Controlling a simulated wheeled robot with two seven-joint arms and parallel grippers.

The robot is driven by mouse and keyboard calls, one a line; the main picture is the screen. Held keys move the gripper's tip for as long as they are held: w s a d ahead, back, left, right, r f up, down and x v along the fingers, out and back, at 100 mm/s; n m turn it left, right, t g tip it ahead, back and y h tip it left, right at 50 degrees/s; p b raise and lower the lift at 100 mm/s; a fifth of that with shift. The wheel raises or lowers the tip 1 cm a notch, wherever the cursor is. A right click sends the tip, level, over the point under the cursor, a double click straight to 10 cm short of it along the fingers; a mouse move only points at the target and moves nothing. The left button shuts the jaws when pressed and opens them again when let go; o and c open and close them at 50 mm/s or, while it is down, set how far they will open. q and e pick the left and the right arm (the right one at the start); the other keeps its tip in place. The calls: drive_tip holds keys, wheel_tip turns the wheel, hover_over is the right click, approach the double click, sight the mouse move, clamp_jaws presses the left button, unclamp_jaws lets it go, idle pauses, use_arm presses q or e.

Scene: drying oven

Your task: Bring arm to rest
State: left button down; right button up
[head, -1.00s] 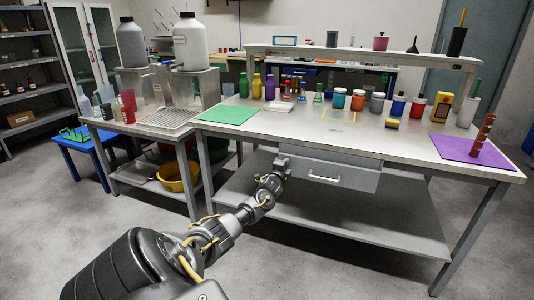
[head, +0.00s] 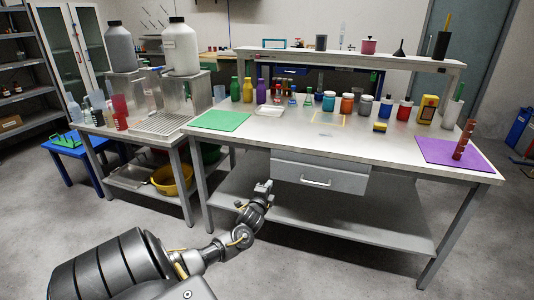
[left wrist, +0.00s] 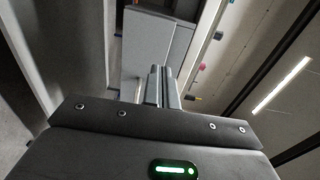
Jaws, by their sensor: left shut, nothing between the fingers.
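My left gripper (head: 264,187) is in front of the workbench, below the tabletop and just left of the drawer (head: 318,172). It is shut and empty, apart from the bench. The left wrist view shows its two fingers (left wrist: 162,88) together, with the grey drawer front beyond them. The drawer looks closed, with a pale bar handle. My right gripper is in neither view.
The workbench (head: 300,141) holds bottles, jars, a green mat (head: 220,121) and a purple mat (head: 440,152). A lower shelf (head: 345,222) runs under it. A side table with a yellow basin (head: 172,180) stands left. The floor in front is clear.

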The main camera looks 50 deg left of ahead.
use_arm(q)
drive_tip(key=shift+s+d, duration=0.3)
drive_tip(key=shift+s, duration=0.25)
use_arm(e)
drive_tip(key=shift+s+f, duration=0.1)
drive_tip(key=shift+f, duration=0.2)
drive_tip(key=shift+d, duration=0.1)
